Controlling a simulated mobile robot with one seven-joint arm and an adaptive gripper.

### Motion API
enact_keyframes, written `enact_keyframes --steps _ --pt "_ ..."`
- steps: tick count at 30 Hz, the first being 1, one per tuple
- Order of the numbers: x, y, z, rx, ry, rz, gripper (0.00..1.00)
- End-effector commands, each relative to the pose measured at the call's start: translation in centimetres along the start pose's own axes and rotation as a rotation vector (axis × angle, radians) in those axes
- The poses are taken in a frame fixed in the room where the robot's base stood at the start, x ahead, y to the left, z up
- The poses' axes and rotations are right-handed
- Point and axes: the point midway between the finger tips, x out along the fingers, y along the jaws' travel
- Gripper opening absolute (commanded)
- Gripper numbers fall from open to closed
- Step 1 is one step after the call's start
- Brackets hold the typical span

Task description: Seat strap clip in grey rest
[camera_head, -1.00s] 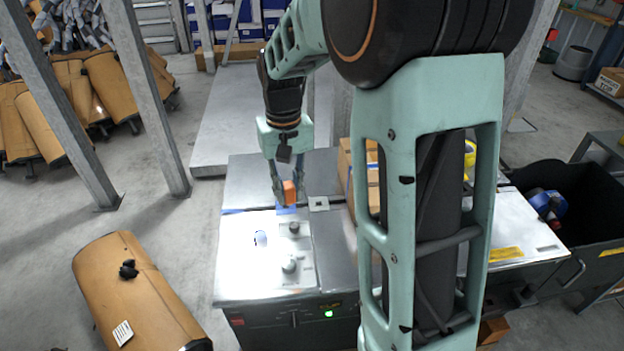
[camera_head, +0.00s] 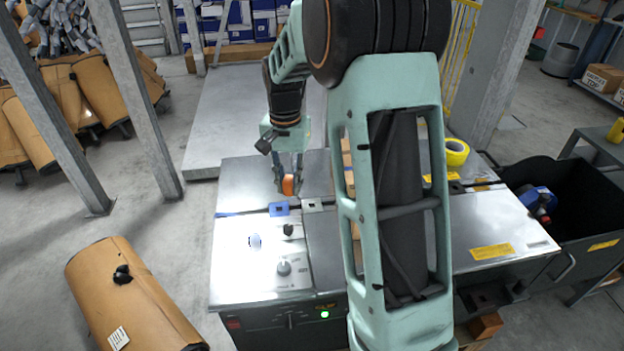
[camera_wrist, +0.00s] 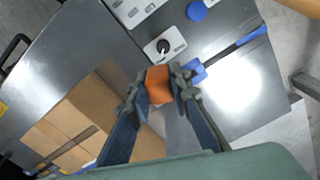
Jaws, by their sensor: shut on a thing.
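My gripper (camera_head: 288,187) is shut on an orange piece, which I take to be the strap clip (camera_head: 288,185). It holds the clip above the metal bench top. In the wrist view the clip (camera_wrist: 158,85) sits between the two fingertips. The grey rest (camera_head: 312,205), a small square with a dark hole, lies just right of the blue rest (camera_head: 279,209) in the head view. The clip appears behind and between the two rests, apart from both. In the wrist view the blue rest (camera_wrist: 195,70) is beside the right finger; I cannot make out the grey rest there.
A control panel with a black knob (camera_head: 288,230) and a grey knob (camera_head: 284,268) lies in front of the rests. Cardboard boxes (camera_wrist: 75,120) stand close to the right of the rests in the head view. Yellow tape (camera_head: 456,152) sits farther right. The back left bench is clear.

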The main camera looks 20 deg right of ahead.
Motion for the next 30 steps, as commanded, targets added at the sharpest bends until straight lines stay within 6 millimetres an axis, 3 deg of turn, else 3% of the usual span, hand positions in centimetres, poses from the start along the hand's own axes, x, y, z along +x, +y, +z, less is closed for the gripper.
enact_keyframes --steps 18,24,30 --pt "6.6 2.3 -9.7 0.957 0.003 0.003 0.0" --pt "8.1 3.0 -11.2 1.144 0.006 0.004 0.0" --pt "8.5 3.3 -11.7 1.203 0.007 0.004 0.0"
